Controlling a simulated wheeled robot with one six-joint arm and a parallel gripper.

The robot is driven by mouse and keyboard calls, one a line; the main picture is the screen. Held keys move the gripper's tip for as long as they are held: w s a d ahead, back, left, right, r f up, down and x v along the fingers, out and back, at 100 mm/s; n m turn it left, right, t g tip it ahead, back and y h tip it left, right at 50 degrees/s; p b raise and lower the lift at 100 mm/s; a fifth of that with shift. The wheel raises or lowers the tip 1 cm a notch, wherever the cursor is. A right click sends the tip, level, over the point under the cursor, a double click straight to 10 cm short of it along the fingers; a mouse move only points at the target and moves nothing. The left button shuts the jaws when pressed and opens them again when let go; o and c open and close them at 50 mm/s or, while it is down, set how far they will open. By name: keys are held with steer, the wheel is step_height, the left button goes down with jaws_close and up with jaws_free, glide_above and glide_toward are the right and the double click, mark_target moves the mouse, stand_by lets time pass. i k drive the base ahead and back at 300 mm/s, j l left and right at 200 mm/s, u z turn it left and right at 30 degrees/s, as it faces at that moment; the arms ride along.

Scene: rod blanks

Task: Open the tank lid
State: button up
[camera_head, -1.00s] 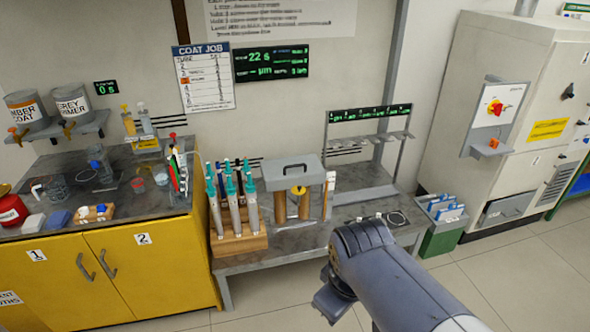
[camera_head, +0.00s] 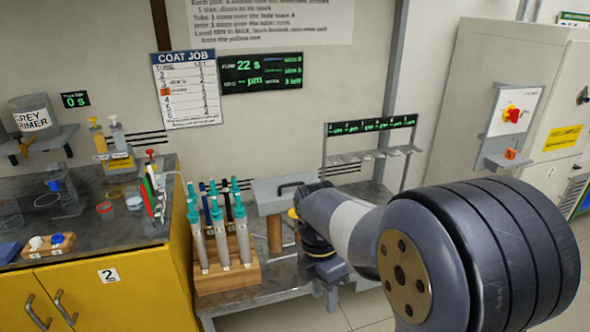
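My gripper (camera_head: 331,285) hangs at the front right of the lid, near the bench's front edge. Its fingers are small and dark, and I cannot tell whether they are open or whether they touch anything.
A wooden rack (camera_head: 228,272) with several teal-topped tubes stands just left of the lid. A yellow cabinet (camera_head: 135,300) with bottles and cups on top is further left. A metal hanging stand (camera_head: 372,155) is behind right. A grey machine cabinet (camera_head: 455,120) stands at the right.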

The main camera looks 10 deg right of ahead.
mark_target(272, 194)
steer(key=i+j+z, duration=0.1)
steer(key=i, duration=0.45)
steer(key=i+j+z, duration=0.1)
steer(key=i, duration=0.4)
steer(key=i+j+z, duration=0.1)
steer(key=i, duration=0.45)
steer(key=i+j+z, duration=0.1)
steer(key=i+j, duration=0.15)
steer(key=i, duration=0.25)
